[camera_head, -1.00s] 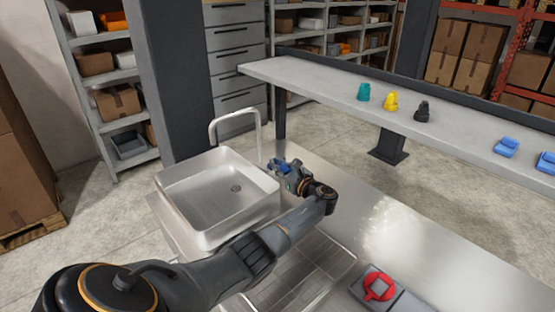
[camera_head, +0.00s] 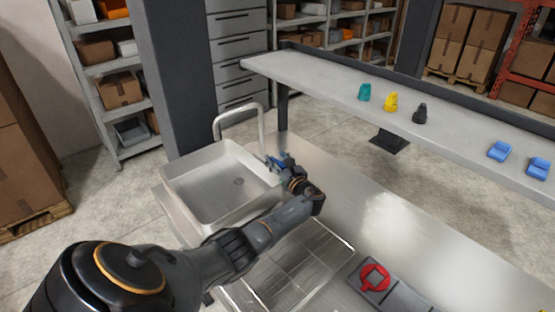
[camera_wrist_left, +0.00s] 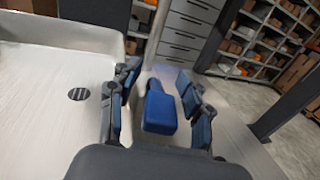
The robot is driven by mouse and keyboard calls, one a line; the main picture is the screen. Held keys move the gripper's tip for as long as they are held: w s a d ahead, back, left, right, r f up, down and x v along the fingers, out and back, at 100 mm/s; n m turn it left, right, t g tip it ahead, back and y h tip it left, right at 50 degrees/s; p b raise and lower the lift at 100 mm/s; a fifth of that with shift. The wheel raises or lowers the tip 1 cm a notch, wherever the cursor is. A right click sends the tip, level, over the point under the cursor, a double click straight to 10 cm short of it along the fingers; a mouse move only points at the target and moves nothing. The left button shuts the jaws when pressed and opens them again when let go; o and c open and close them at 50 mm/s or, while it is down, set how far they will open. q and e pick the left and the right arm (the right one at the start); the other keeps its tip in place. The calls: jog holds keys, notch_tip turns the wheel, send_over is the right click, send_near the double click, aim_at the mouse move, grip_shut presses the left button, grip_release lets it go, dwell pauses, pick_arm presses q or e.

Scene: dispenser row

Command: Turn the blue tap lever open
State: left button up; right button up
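The blue tap lever (camera_wrist_left: 160,109) is a rounded blue block in the left wrist view, beside the sink's rim. My left gripper (camera_wrist_left: 157,104) is open, with one finger on each side of the lever. Gaps show between the lever and both fingers. In the head view my left gripper (camera_head: 279,163) is at the base of the curved metal tap (camera_head: 262,125), at the sink's right edge. There the gripper largely hides the lever. My right gripper does not show.
The steel sink (camera_head: 187,215) lies left of the gripper. Bare counter (camera_head: 345,205) lies to the right. A shelf behind holds small coloured items.

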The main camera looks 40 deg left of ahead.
pick_arm(q)
jog(key=shift+d, duration=0.1)
jog(key=v, duration=1.1)
jog(key=shift+s+d, duration=0.1)
jog(key=shift+d, duration=0.3)
